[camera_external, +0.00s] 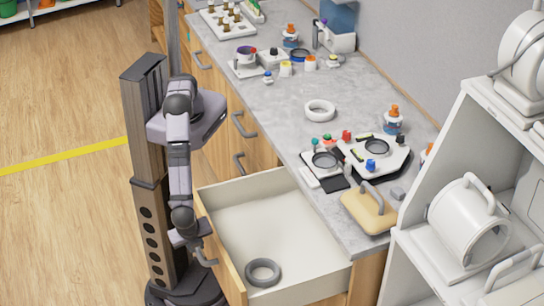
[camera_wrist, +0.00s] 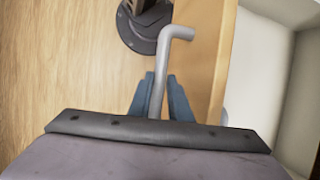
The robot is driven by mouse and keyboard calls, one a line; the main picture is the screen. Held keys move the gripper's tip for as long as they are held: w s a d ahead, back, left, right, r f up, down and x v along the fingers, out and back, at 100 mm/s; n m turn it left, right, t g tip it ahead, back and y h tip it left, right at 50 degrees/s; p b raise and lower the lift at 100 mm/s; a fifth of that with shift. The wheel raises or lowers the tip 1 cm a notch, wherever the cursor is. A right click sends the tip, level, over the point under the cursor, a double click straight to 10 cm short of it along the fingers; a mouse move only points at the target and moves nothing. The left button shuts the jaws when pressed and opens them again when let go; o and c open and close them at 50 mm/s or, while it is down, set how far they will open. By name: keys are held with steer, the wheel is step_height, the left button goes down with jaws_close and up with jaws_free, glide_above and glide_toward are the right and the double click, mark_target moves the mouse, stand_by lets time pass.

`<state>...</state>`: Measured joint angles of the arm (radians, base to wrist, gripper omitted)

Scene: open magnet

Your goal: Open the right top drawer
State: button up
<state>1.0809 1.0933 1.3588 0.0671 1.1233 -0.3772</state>
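The right top drawer (camera_external: 262,218) is pulled far out from the counter, with its pale inside in view. A dark grey ring (camera_external: 263,271) lies in it near the front. Its grey bar handle (camera_external: 207,255) is on the wooden front and also shows in the wrist view (camera_wrist: 162,75). My gripper (camera_external: 192,238) is at the drawer front. In the wrist view my gripper (camera_wrist: 160,95) has one blue finger on each side of the handle bar, close against it, and looks shut on it. The fingertip contact is not fully clear.
The grey countertop (camera_external: 275,110) holds lab devices, small bottles, a white ring (camera_external: 320,111) and a wooden-topped box (camera_external: 369,208). Other closed fronts with handles (camera_external: 243,124) lie further along. White shelving (camera_external: 430,250) stands close on the right. Wooden floor (camera_external: 60,220) is clear on the left.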

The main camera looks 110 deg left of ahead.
steer(key=o, duration=0.4)
steer(key=shift+c, duration=0.2)
steer(key=shift+r, duration=0.1)
steer(key=b+v, duration=0.2)
steer(key=v, duration=0.5)
steer(key=shift+b, duration=0.35)
steer(key=shift+d+r, duration=0.1)
